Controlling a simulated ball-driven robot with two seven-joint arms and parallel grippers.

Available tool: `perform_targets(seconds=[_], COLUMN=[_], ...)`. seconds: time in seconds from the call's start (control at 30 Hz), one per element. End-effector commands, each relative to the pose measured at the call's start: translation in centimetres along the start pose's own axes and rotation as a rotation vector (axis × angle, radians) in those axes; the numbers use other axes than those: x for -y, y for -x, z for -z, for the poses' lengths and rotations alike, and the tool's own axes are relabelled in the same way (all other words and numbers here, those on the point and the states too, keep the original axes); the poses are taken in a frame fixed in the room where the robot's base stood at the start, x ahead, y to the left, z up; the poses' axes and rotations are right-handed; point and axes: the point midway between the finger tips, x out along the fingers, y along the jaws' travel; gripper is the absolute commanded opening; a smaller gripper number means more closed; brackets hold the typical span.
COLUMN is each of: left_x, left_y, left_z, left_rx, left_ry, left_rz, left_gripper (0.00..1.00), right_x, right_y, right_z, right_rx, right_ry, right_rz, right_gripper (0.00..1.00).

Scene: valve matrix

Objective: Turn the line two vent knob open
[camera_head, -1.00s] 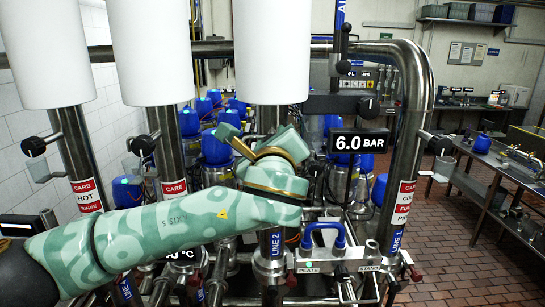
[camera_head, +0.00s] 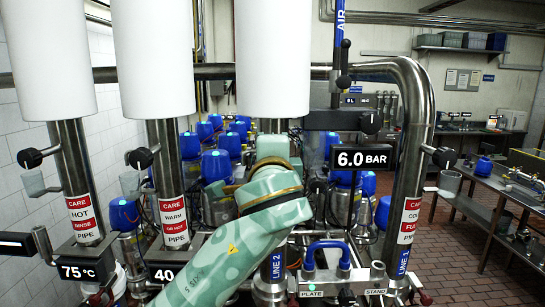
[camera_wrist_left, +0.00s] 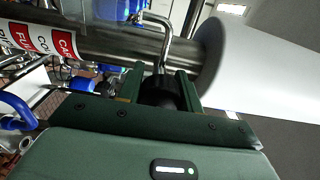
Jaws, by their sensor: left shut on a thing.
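In the left wrist view a black knob (camera_wrist_left: 158,93) sits between the two fingers of my left gripper (camera_wrist_left: 160,78), which is shut on it. A bent metal tube (camera_wrist_left: 165,50) rises beside the knob, in front of a steel pipe (camera_wrist_left: 110,45) with a red and white label. In the head view my green left arm crosses in front of the middle pipe, whose blue LINE 2 tag (camera_head: 276,265) shows below it. My arm hides the knob and the fingertips there. The knob's turn angle cannot be told. My right gripper is not in view.
White cylinders (camera_head: 285,60) top the pipes. Black knobs (camera_head: 30,158) with cups stand on the neighbouring pipes. A 6.0 BAR display (camera_head: 360,158) and a blue handle (camera_head: 326,252) lie right of my arm. Open brick floor (camera_head: 470,270) is at the right.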

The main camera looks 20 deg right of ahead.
Motion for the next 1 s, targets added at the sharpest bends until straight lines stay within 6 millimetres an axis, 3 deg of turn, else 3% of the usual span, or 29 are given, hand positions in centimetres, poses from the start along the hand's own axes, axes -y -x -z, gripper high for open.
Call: perform_targets(seconds=[0.4,1.0], left_x=[-0.36,-0.47], left_y=[-0.03,-0.05], left_z=[0.1,0.08], left_rx=[-0.001,0.0], left_ry=[0.208,0.246], left_rz=[-0.008,-0.009], left_gripper=[0.13,0.13], right_x=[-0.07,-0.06], right_y=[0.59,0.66], right_z=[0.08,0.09], right_rx=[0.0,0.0], right_ry=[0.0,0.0], right_rz=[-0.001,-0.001], right_gripper=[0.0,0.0])
